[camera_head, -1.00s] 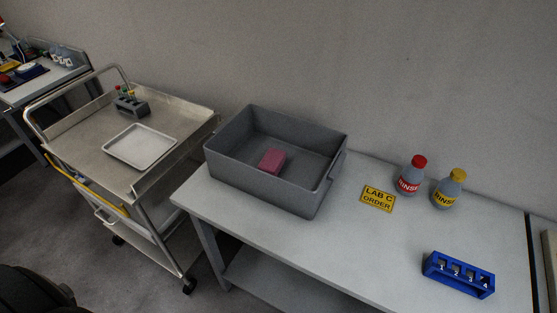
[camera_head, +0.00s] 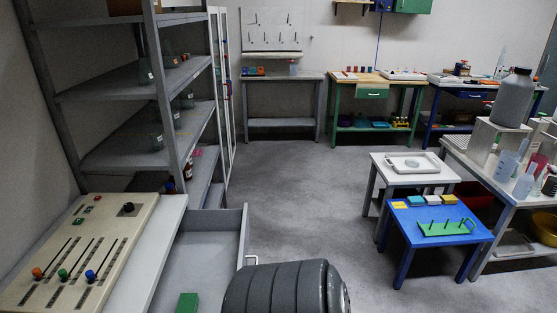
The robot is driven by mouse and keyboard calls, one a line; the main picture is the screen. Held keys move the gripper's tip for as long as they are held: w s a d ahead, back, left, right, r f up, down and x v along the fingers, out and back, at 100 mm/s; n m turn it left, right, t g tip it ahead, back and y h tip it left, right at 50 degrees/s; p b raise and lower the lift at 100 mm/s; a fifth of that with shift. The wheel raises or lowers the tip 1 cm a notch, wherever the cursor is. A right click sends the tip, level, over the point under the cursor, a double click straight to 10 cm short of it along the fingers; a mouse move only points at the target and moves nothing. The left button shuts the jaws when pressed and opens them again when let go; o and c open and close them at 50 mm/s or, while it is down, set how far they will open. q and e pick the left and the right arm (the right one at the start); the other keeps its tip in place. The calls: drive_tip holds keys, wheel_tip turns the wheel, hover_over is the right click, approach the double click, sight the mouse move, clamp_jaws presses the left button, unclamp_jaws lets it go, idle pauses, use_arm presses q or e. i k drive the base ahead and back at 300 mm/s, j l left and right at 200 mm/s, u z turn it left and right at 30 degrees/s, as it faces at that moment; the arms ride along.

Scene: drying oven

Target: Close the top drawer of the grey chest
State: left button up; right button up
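The grey chest's top (camera_head: 160,235) is at the lower left, with a beige control panel on it. Its top drawer (camera_head: 232,222) is pulled out to the right of the chest top and stands open. A green block (camera_head: 187,302) lies inside the drawer near the bottom edge of the picture. A pale handle (camera_head: 250,260) shows on the drawer's outer front. A dark ribbed part of mine covers the area just below the handle and hides some of the front. Neither of my grippers is in view.
Grey shelving (camera_head: 150,100) stands behind the chest on the left. A blue table (camera_head: 440,235) and a white table (camera_head: 385,165) stand to the right. Workbenches line the far wall. The floor (camera_head: 300,190) between the drawer and the tables is clear.

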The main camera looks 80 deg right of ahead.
sight(209, 246)
drive_tip(key=z, duration=0.4)
drive_tip(key=k+z, duration=0.1)
drive_tip(key=z, duration=0.75)
drive_tip(key=k+z, duration=0.1)
drive_tip(key=z, duration=0.75)
drive_tip(key=k+l, duration=0.05)
drive_tip(key=l, duration=0.05)
